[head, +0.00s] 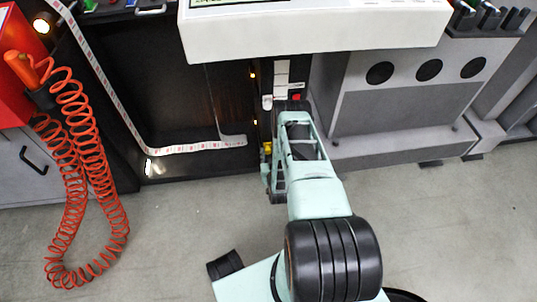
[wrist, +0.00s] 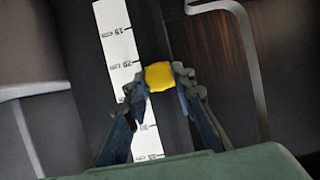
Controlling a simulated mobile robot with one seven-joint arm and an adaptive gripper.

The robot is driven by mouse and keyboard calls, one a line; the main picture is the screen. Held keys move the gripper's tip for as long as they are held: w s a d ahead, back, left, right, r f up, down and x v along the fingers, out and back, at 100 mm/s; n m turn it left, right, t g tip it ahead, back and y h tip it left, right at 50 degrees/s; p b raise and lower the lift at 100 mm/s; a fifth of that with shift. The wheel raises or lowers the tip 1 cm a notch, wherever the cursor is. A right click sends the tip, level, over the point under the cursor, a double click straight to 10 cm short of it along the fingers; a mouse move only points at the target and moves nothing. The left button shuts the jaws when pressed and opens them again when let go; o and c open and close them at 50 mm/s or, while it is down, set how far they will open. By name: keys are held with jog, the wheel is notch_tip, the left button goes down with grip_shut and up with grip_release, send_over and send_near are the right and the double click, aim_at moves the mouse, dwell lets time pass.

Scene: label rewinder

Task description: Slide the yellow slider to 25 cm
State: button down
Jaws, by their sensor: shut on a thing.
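The yellow slider (wrist: 159,76) is a small block beside a white scale strip (wrist: 122,50) with dark marks. My gripper (wrist: 160,78) is shut on the slider, one finger on each side of it. In the wrist view the slider sits a little past the 20 mark, on the side of the higher numbers. The left finger covers part of the scale around the mark between 20 and 30, so the exact reading cannot be told. In the head view the slider (head: 266,149) shows as a small yellow spot left of my arm, which hides most of the gripper.
A white label strip (head: 190,147) with red print runs through the dark machine bay on the left. A white housing (head: 320,30) overhangs the bay. A grey cabinet (head: 400,105) stands to the right. A coiled red hose (head: 68,190) hangs at left.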

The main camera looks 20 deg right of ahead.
notch_tip(320, 180, up, 2)
jog(key=shift+r+p, duration=0.1)
jog(key=shift+p, duration=0.25)
jog(key=c, duration=1.6)
grip_release()
notch_tip(320, 180, up, 10)
jog(key=shift+f, duration=0.1)
